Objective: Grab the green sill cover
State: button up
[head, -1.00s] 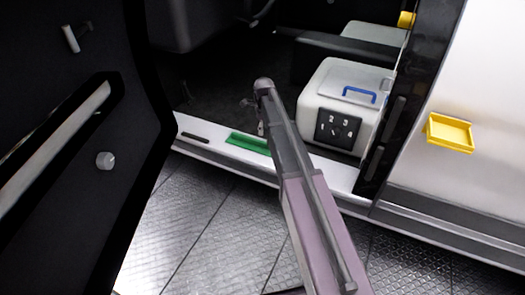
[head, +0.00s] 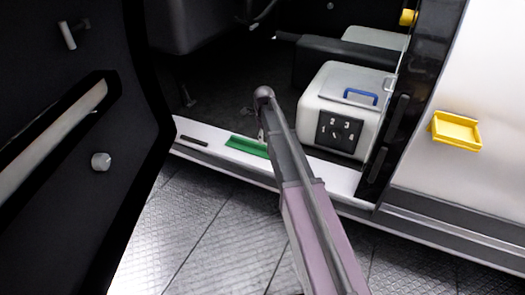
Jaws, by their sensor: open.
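The green sill cover (head: 246,146) is a flat green strip lying on the white door sill (head: 216,140). Its right end is hidden behind my arm. My gripper (head: 261,137) shows only as a small piece beside the arm's far end, just above the right part of the cover in the picture. It is open. Most of it is hidden by my arm, and I cannot tell whether it touches the cover.
A black open door (head: 60,190) fills the left side. Inside stands a white box (head: 320,100) with a blue handle (head: 361,96) and a numbered dial panel (head: 339,132). A yellow tray (head: 456,130) is on the white body panel at right. The tiled floor (head: 215,225) is clear.

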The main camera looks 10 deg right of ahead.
aim_at(264, 145)
jog(key=shift+s+f+b, duration=0.1)
jog(key=shift+f+b, duration=2.3)
jog(key=shift+f, duration=0.15)
grip_shut()
